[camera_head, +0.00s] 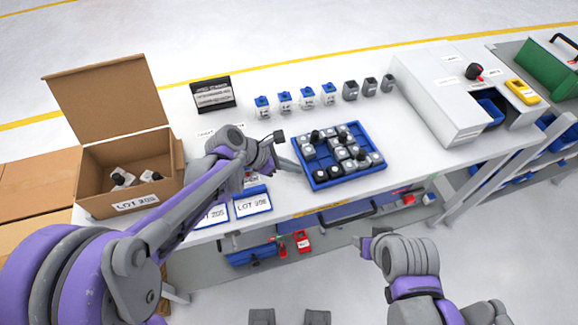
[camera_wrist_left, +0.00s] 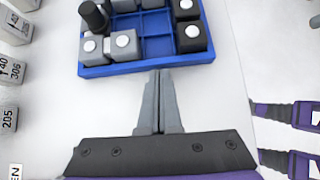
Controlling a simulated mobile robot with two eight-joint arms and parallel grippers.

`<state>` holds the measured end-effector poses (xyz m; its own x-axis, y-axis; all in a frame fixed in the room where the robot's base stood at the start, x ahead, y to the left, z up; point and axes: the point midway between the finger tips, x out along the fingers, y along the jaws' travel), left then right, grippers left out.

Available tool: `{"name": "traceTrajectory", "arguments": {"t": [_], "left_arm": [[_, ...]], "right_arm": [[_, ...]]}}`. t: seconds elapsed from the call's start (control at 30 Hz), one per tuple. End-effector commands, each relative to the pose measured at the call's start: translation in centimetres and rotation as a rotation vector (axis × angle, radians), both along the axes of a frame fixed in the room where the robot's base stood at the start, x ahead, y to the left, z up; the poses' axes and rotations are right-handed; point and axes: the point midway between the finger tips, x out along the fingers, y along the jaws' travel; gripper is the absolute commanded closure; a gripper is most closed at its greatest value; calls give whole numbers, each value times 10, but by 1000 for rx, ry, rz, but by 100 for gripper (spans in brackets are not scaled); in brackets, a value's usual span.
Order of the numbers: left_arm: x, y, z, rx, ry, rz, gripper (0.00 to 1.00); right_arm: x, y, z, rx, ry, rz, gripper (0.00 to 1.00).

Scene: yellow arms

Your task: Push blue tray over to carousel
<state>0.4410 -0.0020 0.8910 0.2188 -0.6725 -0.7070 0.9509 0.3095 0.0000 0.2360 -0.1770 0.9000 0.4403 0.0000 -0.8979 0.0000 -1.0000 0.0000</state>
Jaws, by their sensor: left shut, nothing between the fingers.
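The blue tray (camera_head: 318,186) lies on the white bench, its grid partly filled with grey and black blocks, some with black knobs. My left gripper (camera_head: 291,165) is shut and empty at the tray's left side. In the left wrist view the closed fingertips (camera_wrist_left: 160,74) sit right at the tray's blue wall (camera_wrist_left: 120,70), touching or nearly so. Empty compartments show just beyond it. My right gripper (camera_head: 364,246) hangs in front of the bench, away from the tray; its finger opening is unclear. No part is clearly recognisable as a carousel.
A white machine (camera_head: 430,100) with a blue tray in its opening (camera_head: 490,112) stands at the right. Several small labelled blocks (camera_head: 307,98) line the back. An open cardboard box (camera_head: 130,195) and LOT cards (camera_head: 252,204) are left. Bench between tray and machine is clear.

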Motion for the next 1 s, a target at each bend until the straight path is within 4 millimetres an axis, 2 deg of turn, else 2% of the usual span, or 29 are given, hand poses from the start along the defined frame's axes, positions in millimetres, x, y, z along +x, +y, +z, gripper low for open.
{"name": "traceTrajectory", "arguments": {"t": [0.17, 0.27, 0.37, 0.8, 1.0], "left_arm": [[0, 0, 0, 0, 0, 0, 100], [2, -8, -1, 0, 1, -2, 100], [8, -28, -2, 0, 1, -6, 100], [49, -155, -2, 0, 1, -6, 100], [63, -196, -1, 0, -1, -4, 100]], "right_arm": [[0, 0, 0, 0, 0, 0, 44], [-1, 0, -2, 0, 1, 0, 44], [-2, 0, -8, 0, 3, 0, 44], [-6, 0, -28, 0, 11, 0, 44], [-6, 0, -30, 0, 12, 0, 44]]}}
